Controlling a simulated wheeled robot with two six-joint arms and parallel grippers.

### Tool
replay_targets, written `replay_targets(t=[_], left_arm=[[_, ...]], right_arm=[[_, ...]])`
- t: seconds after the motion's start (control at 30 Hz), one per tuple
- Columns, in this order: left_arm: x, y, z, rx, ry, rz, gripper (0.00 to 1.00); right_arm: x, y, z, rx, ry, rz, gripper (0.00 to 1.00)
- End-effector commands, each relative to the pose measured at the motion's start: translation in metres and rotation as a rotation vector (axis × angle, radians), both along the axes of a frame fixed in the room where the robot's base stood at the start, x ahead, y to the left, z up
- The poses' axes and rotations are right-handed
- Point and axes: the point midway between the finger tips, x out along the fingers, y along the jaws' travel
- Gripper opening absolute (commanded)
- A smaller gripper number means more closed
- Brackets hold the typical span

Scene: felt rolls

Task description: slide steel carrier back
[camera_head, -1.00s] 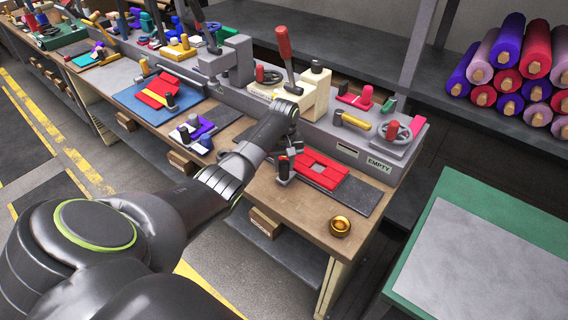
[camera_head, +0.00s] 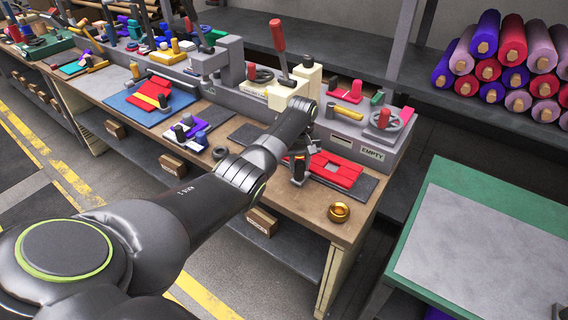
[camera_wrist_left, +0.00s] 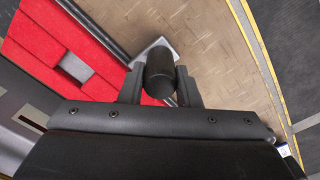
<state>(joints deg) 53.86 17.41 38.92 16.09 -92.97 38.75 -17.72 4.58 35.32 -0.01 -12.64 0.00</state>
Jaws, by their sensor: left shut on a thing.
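A dark grey flat carrier (camera_head: 364,187) lies on the wooden bench, with red felt pieces (camera_head: 335,170) on it. In the wrist view the red felt (camera_wrist_left: 50,50) has a small grey rectangular gap and a dark rail along its edge. My left gripper (camera_head: 300,165) is at the carrier's left end. In the left wrist view its fingers (camera_wrist_left: 160,85) are shut on an upright black knob (camera_wrist_left: 159,70) with a small steel plate at its foot. How the knob joins the carrier is hidden. My right gripper is not in view.
Behind the carrier stands a grey machine bed with a handwheel (camera_head: 384,120), an EMPTY label (camera_head: 372,153) and a red lever (camera_head: 278,36). A black ring (camera_head: 220,153) lies left of my arm. Felt rolls (camera_head: 513,40) fill the right shelf.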

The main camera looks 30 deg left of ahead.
Motion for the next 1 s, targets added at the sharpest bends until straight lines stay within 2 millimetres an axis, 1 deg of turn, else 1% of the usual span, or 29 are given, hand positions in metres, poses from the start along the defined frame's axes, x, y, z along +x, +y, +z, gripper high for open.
replay_targets(t=[0.03,0.2,0.3,0.4,0.67,0.7,0.83,0.87,1.0], left_arm=[[-0.002,-0.009,0.006,-0.005,0.008,-0.003,0.00],[-0.004,-0.033,0.006,-0.005,0.008,-0.002,0.00],[-0.005,-0.043,0.005,-0.005,0.006,-0.001,0.00],[-0.005,-0.047,0.003,-0.005,0.005,0.001,0.00],[-0.005,-0.048,0.002,-0.006,0.004,0.000,0.00],[-0.005,-0.048,0.002,-0.006,0.004,0.000,0.32],[-0.005,-0.048,0.002,-0.005,0.005,0.000,0.49],[-0.005,-0.047,0.002,-0.005,0.005,0.000,0.52],[-0.005,-0.046,0.002,-0.003,0.005,0.001,0.52]], right_arm=[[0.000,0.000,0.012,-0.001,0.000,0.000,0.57],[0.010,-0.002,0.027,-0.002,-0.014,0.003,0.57],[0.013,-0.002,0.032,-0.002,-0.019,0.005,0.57],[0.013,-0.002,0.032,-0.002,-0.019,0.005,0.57],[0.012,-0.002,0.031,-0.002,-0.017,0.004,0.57],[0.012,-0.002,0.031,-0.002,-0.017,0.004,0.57],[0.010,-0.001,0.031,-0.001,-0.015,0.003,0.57],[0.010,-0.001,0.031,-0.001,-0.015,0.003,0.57],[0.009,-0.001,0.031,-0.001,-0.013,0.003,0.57]])
